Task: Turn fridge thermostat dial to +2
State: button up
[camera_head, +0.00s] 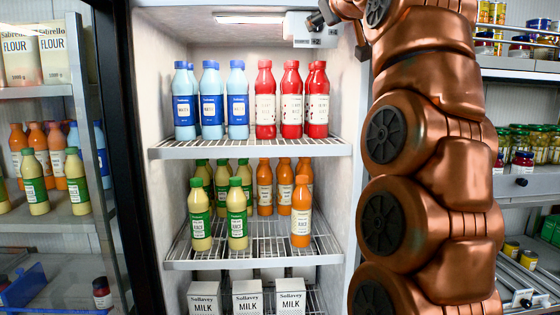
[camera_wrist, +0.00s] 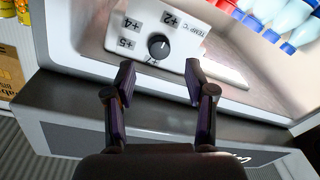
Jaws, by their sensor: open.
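The thermostat is a white panel (camera_wrist: 190,42) with a round dark dial (camera_wrist: 159,46), seen upside down in the wrist view. Printed marks stand around the dial: +2 (camera_wrist: 170,19), +4, +5 and one partly hidden by the dial side, with "TEMP °C" at the side. I cannot tell for sure where the dial points. My gripper (camera_wrist: 160,76) is open, its two fingers apart on either side of the dial's line, short of the dial and not touching it. In the head view the thermostat box (camera_head: 303,30) hangs at the fridge's top right, beside my gripper (camera_head: 326,16).
The open fridge holds blue and red bottles (camera_head: 238,100) on its upper shelf (camera_head: 250,149), juice bottles (camera_head: 237,212) below, and milk cartons (camera_head: 247,298) at the bottom. Glass-fronted shelves stand left; jar shelves stand right. My arm fills the right of the head view.

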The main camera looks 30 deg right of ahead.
jog(key=w+a+f+g+y+b, duration=0.1)
jog(key=a+f+b, duration=0.2)
jog(key=f, duration=0.6)
jog(key=a+f+g+y+b, duration=0.1)
jog(key=a+f+g+b, duration=0.1)
jog(key=f, duration=0.8)
jog(key=w+a+f+g+y+b, duration=0.1)
jog(key=a+f+b, duration=0.3)
jog(key=f, duration=0.6)
jog(key=shift+w+a+n+g+y+b, duration=0.2)
jog(key=shift+w+n+g+y+b, duration=0.15)
jog(key=shift+b, duration=0.55)
jog(key=shift+f, duration=0.1)
